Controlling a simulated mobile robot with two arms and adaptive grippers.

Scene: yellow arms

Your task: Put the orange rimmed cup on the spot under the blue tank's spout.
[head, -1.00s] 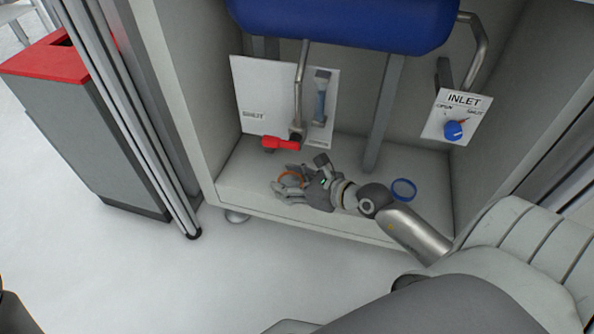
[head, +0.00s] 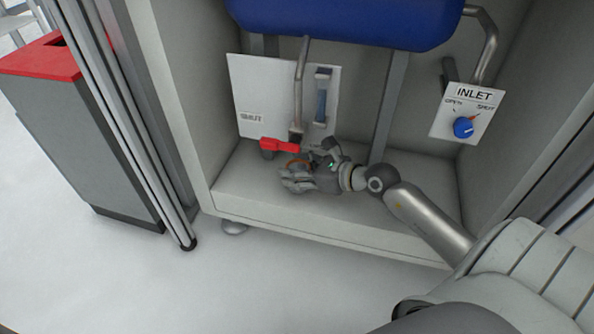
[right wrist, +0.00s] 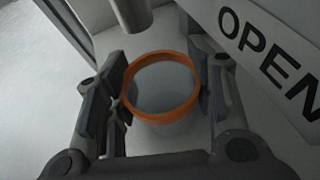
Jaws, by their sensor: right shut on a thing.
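The orange rimmed cup is in my right gripper (head: 297,179), whose fingers close around its sides. In the head view the fingers hide most of the cup, and only part of its orange rim (head: 298,163) shows. The right wrist view looks down into the cup, which seems empty, with its orange rim (right wrist: 160,119) between the fingers. The blue tank (head: 345,22) is above, and its metal spout pipe (head: 301,85) comes down just behind the cup. The pipe's end (right wrist: 132,12) shows past the rim. The spot itself is hidden or cannot be made out. My left gripper is out of view.
A red valve handle (head: 280,146) sticks out at the pipe's lower end, close to my right gripper. A white panel (head: 260,95) is behind it, and a tank leg (head: 388,105) is to the right. The cabinet floor (head: 235,180) is clear at left.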

